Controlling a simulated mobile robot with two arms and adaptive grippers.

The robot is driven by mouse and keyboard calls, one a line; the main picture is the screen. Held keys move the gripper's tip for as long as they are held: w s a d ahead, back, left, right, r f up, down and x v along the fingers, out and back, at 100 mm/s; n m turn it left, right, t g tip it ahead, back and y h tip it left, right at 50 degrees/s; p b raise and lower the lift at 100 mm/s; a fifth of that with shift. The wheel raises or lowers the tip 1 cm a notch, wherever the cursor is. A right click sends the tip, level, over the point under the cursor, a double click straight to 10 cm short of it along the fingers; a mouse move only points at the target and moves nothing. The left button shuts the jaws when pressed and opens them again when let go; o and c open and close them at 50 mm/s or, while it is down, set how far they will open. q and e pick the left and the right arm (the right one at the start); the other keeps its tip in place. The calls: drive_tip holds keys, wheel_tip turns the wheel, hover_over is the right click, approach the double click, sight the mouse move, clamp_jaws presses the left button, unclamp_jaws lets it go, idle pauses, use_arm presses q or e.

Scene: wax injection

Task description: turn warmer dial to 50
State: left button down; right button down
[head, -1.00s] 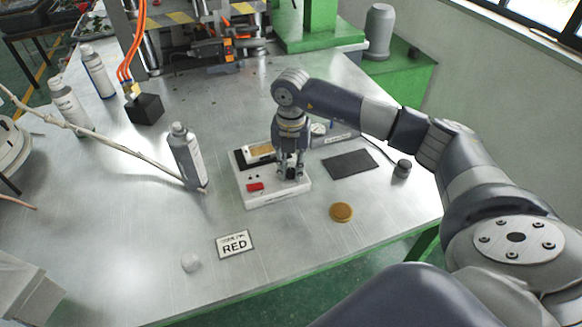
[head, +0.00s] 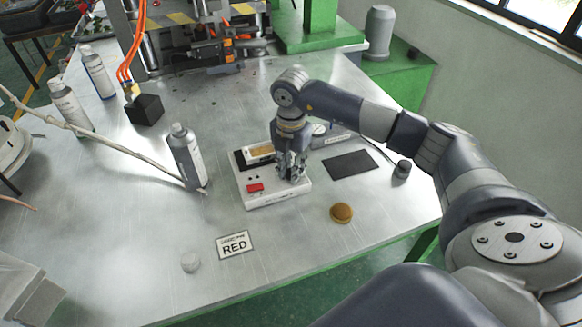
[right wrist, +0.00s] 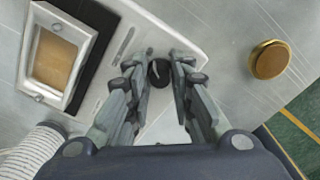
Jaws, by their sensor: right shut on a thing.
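The wax warmer (head: 275,200) is a white box on the metal table, with a red switch (head: 255,187) on its front and a framed amber window (right wrist: 58,62) in the right wrist view. Its black dial (right wrist: 159,72) shows between my right fingertips in that view. My right gripper (head: 292,177) points down over the warmer's right side and is shut on the dial. The dial's scale and setting cannot be read. In the head view the fingers hide the dial. My left gripper is not in view.
A round amber disc (head: 341,213) and a dark mat (head: 351,164) lie right of the warmer. A RED sign (head: 235,245) lies in front. A grey bottle (head: 187,157) stands to the left. A small black knob-like piece (head: 402,169) stands near the right edge.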

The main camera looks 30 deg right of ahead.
drive_tip(key=shift+r, duration=0.1)
drive_tip(key=c, duration=1.4)
unclamp_jaws()
drive_tip(key=shift+o, duration=0.2)
wheel_tip(320, 180, up, 12)
